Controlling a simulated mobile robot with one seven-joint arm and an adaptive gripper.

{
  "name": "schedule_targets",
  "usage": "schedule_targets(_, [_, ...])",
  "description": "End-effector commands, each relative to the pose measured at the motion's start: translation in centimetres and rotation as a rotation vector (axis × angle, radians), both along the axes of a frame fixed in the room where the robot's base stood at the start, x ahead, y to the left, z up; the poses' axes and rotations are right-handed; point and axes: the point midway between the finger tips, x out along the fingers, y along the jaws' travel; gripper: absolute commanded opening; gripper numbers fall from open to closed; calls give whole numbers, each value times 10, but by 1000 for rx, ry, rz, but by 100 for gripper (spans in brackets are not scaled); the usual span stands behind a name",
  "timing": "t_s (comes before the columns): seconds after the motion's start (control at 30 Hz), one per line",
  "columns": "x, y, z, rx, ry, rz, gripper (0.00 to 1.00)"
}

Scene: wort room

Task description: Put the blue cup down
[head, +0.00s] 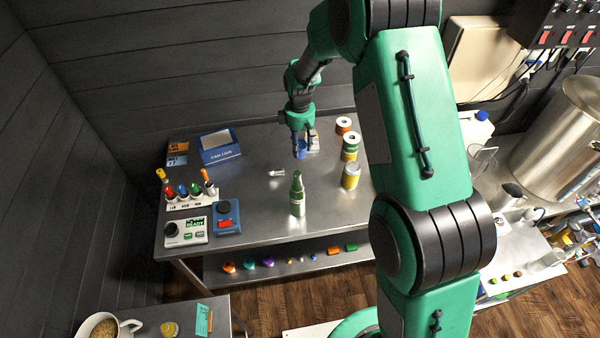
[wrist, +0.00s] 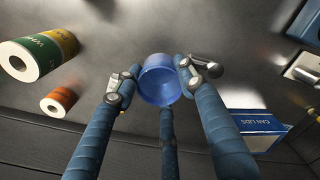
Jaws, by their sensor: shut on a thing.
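The blue cup (wrist: 160,82) shows in the wrist view between the fingers of my gripper (wrist: 155,84), which is shut on it. In the head view my gripper (head: 301,146) is over the back part of the steel table, and a part of the blue cup (head: 299,150) shows at its fingers. The steel table (head: 250,200) lies below. I cannot tell whether the cup's base touches the table top.
A green bottle (head: 297,195), a clear glass piece (head: 276,173) and a yellow can (head: 351,176) stand or lie in front. Rolls (head: 350,147) are to the right. The blue can lids box (head: 220,150) is to the left. Bare steel lies between.

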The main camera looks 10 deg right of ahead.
Motion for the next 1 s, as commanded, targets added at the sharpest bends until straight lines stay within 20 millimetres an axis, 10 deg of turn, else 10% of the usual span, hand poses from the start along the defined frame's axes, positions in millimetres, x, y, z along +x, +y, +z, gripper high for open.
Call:
schedule_targets(0.53, [0,0,-10,0,0,0,14])
schedule_targets(1.0, [0,0,-64,0,0,0,14])
